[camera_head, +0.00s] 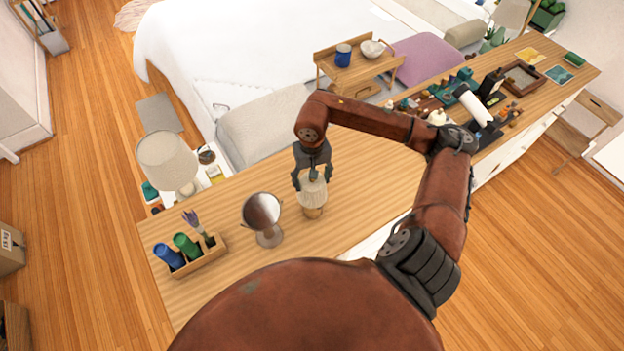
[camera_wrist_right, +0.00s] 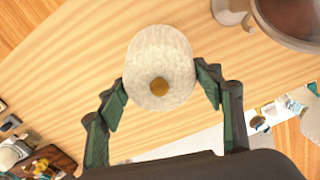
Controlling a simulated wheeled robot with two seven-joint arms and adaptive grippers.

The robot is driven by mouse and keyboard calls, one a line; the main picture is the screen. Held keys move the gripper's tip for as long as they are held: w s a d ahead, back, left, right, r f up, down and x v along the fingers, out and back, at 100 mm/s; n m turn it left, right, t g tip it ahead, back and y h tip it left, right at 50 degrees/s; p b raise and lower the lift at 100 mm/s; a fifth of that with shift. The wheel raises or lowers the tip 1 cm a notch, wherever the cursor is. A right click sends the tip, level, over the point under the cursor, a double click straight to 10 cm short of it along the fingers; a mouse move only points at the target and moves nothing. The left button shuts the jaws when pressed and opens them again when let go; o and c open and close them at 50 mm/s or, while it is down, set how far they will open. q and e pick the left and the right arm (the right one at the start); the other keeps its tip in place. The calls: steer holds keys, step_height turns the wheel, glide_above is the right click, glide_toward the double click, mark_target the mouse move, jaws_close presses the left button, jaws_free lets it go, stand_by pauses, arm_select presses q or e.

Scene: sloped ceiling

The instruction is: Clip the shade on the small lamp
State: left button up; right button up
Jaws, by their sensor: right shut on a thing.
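The small lamp's cream shade (camera_head: 313,193) is between the fingers of my right gripper (camera_head: 312,176), which comes down on it from above. In the right wrist view the shade (camera_wrist_right: 160,50) shows from the top, round and pale, with a brass-coloured knob (camera_wrist_right: 159,87) near its middle. My right gripper (camera_wrist_right: 162,88) has one finger on each side of it. The wooden lamp base (camera_head: 313,212) shows just under the shade on the wooden dresser top. I cannot tell whether the shade is seated on the base or slightly above it. My left gripper is not in view.
A wooden holder (camera_head: 203,259) with blue and green bottles is farther left. A larger lamp (camera_head: 168,158) stands beyond the dresser. Clutter fills the dresser's far right; the wood right of the lamp is clear.

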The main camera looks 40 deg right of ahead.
steer(key=o, duration=1.1)
steer(key=o, duration=0.4)
steer(key=shift+o, duration=0.2)
steer(key=shift+r, duration=0.1)
steer(key=shift+r+p, duration=1)
steer(key=shift+r, duration=2.4)
steer(key=shift+c, duration=0.5)
jaws_close()
steer(key=shift+f, duration=0.25)
